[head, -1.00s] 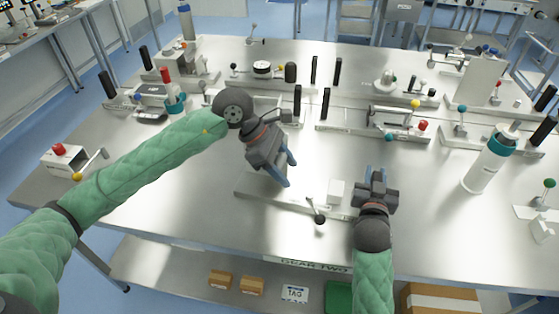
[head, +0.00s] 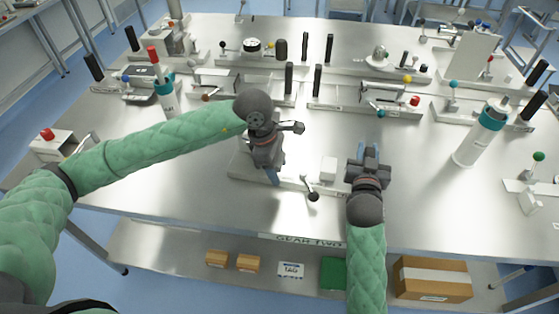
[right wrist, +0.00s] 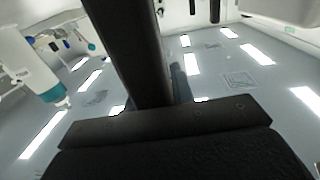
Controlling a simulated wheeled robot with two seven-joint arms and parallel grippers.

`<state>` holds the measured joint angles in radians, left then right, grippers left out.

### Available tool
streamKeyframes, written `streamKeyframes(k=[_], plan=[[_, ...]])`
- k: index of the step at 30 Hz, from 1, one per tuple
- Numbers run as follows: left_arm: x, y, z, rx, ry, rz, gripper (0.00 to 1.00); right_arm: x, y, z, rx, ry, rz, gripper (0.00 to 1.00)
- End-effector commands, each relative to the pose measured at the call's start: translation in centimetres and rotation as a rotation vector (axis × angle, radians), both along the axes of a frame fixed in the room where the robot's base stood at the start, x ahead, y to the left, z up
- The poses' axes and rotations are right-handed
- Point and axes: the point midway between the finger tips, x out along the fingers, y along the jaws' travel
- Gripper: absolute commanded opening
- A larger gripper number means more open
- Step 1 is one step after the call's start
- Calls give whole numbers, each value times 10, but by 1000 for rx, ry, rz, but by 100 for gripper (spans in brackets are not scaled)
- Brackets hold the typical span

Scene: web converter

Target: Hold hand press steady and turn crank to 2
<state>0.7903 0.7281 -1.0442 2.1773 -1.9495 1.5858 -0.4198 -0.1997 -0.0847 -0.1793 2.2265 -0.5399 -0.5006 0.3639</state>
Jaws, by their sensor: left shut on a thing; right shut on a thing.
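The hand press has a pale, long base plate (head: 242,172) near the table's front edge. A white block (head: 328,168) stands on it, and a short crank with a black ball knob (head: 312,196) sticks out at its front. My left gripper (head: 272,177) points down over the plate's left part, shut on a part of the press that its own body hides. My right gripper (head: 368,152) is at the plate's right end, shut, with its grip mostly hidden. The right wrist view shows a dark upright bar close up, not the held part. I cannot read the setting.
A white cylinder with a teal band (head: 480,135) stands at the right, another (head: 165,93) at the left behind my arm. Fixtures with levers and black posts (head: 317,85) line the back. A red-knobbed box (head: 55,142) sits at the left edge. Bare table lies in front.

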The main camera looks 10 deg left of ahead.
Motion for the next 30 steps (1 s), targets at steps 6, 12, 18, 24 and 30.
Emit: streamKeyframes(k=[6,12,18,24,30], plan=[[1,8,-13,147,-12,-1,13,0,-4,-13,-5,22,-7,0],[1,13,-18,229,-21,1,13,0,-4,-13,-5,22,-7,0],[2,16,-21,275,-26,1,13,0,-4,-12,-5,22,-7,0],[3,17,-22,308,-30,2,12,0,-4,-12,-5,21,-7,0],[3,18,-23,338,-32,3,12,0,-4,-12,-6,21,-7,0]])
